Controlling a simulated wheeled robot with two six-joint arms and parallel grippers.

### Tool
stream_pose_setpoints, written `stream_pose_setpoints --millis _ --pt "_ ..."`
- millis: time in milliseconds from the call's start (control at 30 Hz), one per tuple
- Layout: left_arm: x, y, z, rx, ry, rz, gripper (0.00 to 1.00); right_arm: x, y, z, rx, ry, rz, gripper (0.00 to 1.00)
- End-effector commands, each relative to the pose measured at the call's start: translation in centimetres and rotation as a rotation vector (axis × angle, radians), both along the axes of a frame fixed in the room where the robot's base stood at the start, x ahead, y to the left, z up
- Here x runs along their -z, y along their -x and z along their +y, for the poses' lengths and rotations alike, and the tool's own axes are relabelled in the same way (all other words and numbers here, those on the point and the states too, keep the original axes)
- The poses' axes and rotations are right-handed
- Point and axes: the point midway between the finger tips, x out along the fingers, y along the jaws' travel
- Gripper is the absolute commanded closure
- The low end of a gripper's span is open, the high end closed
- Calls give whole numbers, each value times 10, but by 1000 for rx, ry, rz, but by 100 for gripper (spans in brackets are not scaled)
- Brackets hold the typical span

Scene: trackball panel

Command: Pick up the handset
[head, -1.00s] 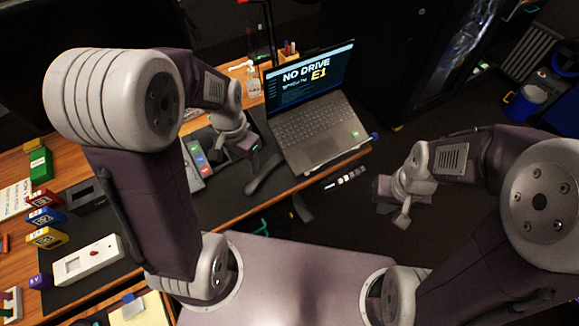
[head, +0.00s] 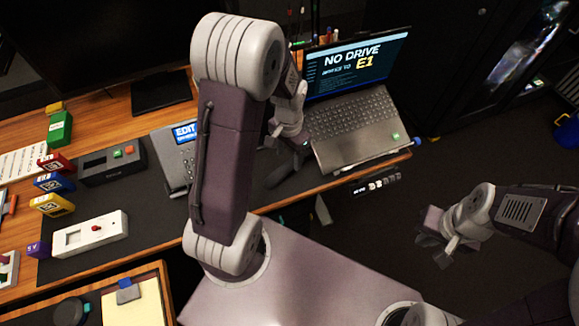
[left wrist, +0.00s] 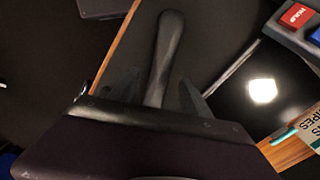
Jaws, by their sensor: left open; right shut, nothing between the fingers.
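The handset (head: 284,174) is a dark grey curved bar on the black desk mat, left of the laptop. Its upper end is partly hidden by my left arm in the head view. In the left wrist view the handset (left wrist: 166,48) runs lengthwise from the gripper, its near end between the two fingers. My left gripper (left wrist: 155,92) is open, with a finger on each side of the handset; contact cannot be told. My left gripper (head: 304,150) is just above the handset in the head view. My right gripper (head: 440,247) is shut and empty, off the desk at the right.
An open laptop (head: 352,120) stands right beside my left gripper. The phone base (head: 172,165) is partly hidden behind my left arm. Coloured blocks, a black box (head: 108,165) and a white switch box (head: 90,234) stand at the left. Floor at the right is clear.

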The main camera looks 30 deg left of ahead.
Motion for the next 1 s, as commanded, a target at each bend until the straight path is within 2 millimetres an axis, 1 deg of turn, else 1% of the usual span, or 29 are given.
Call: stream_pose_setpoints --millis 67,200,300,400,567,667,700,767,800,1000 --pt "7 0 0 0 1 3 44 2 0 0 0 0 0 100" --pt "35 -1 1 0 0 5 44 9 0 0 0 0 0 100" --pt "48 -1 1 0 1 4 44 11 0 0 0 0 0 100" --pt "52 -2 1 0 1 1 44 11 0 0 0 0 0 100" --pt "51 -2 1 0 0 1 44 11 0 0 0 0 0 100" --pt "51 -2 1 0 0 1 69 11 0 0 0 0 0 100" --pt "51 -2 1 0 0 1 80 11 0 0 0 0 0 100" --pt "51 -2 1 0 0 1 96 11 0 0 0 0 0 100" --pt "51 -2 1 0 0 1 100 11 0 0 0 0 0 100" --pt "51 -2 1 0 0 0 100 11 0 0 0 0 0 100"
